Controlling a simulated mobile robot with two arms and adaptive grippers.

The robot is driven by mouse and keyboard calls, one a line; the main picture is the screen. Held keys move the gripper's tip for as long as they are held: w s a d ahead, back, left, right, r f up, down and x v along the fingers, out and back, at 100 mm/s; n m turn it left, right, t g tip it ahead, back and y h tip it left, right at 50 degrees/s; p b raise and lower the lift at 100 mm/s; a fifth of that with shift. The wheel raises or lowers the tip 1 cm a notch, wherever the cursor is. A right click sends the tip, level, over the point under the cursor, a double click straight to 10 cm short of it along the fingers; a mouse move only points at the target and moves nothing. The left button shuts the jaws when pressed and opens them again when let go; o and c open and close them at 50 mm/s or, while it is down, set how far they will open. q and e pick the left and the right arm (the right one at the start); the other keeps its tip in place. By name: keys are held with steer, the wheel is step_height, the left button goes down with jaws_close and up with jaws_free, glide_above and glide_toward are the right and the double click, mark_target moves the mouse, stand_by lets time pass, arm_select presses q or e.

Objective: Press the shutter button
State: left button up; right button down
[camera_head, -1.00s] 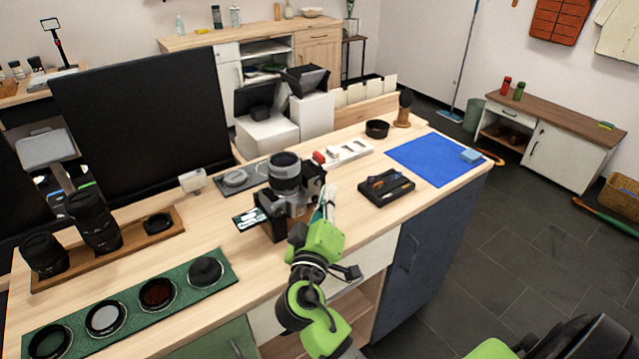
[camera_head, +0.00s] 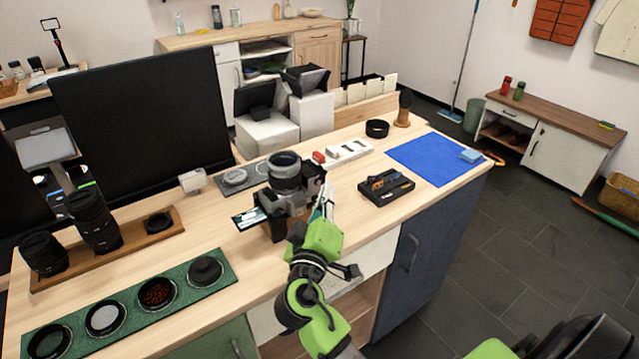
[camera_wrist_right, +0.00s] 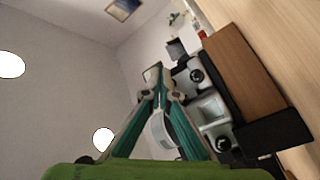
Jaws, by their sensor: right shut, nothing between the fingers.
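The camera (camera_head: 290,190), grey and black with a large round lens on top, stands on the wooden workbench in the head view. My right gripper (camera_head: 326,200) is at its near right side, fingers shut and empty. In the right wrist view the shut fingertips (camera_wrist_right: 160,82) are beside the camera's grey body (camera_wrist_right: 208,108), which has dark round dials. Contact between the fingertips and the camera cannot be told. I cannot single out the shutter button for certain. My left gripper is not in view.
A black tray of small items (camera_head: 386,200) lies right of the camera, with a blue mat (camera_head: 425,155) beyond. A green filter mat (camera_head: 130,313) and a wooden lens tray (camera_head: 125,250) lie left. A large black screen (camera_head: 145,110) stands behind.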

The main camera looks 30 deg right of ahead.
steer(key=shift+w, duration=0.3)
steer(key=shift+w, duration=0.15)
stand_by(0.3)
steer(key=shift+w, duration=0.15)
steer(key=shift+b, duration=0.3)
steer(key=shift+s, duration=0.75)
steer(key=s, duration=0.5)
steer(key=shift+d, duration=0.15)
